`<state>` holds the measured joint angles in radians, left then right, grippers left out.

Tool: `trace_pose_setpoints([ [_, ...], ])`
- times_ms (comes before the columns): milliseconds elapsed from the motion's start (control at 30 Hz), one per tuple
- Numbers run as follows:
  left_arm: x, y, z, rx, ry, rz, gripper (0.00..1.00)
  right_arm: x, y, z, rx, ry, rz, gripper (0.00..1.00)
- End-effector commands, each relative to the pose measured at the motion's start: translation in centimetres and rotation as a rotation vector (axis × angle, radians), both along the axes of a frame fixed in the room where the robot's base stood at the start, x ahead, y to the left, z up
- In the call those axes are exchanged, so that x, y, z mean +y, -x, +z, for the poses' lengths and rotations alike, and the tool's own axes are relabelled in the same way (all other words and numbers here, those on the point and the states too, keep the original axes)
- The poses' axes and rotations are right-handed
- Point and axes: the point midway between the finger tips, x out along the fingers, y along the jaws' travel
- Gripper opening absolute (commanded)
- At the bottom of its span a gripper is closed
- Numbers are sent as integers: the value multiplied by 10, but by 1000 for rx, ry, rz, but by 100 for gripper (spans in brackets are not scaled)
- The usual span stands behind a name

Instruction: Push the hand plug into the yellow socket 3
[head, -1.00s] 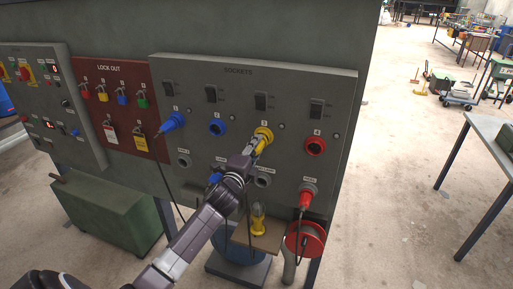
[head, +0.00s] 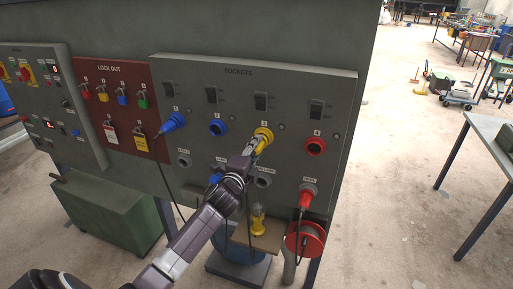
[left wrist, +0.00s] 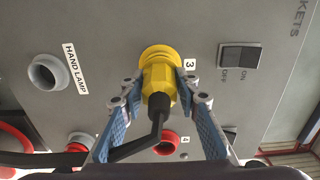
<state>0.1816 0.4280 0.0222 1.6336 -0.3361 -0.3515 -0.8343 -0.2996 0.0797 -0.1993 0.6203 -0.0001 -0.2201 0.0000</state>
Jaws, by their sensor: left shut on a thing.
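My left gripper (head: 256,147) is shut on the yellow hand plug (left wrist: 158,80), with one finger on each side of its body. The plug points into yellow socket 3 (head: 264,132) on the grey socket panel (head: 235,95). In the left wrist view, the plug's front meets the socket's yellow ring (left wrist: 157,52) in line with it. I cannot tell how deep it sits. A black cable bends away from the plug's back end. In the head view, my gripper hides most of the plug. My right gripper is not in view.
Blue plug (head: 173,122) is to the left of blue socket 2 (head: 217,127). Red socket 4 (head: 315,146) is to the right, above a red plug (head: 306,197). A yellow lamp (head: 257,220) stands below. The grey HAND LAMP holder (left wrist: 47,72) is empty.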

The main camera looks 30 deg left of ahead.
Motion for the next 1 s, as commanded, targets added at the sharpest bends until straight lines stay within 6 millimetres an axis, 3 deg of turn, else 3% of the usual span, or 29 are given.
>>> trace_pose_setpoints([
  [633, 2, -8, 0, -2, 0, -1, 0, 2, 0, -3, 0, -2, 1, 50],
  [667, 2, -8, 0, -1, 0, -1, 31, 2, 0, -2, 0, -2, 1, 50],
  [833, 2, -8, 0, -1, 0, -1, 50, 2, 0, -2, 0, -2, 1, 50],
  [1000, 2, -8, 0, 0, 0, 0, 50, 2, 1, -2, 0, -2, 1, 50],
])
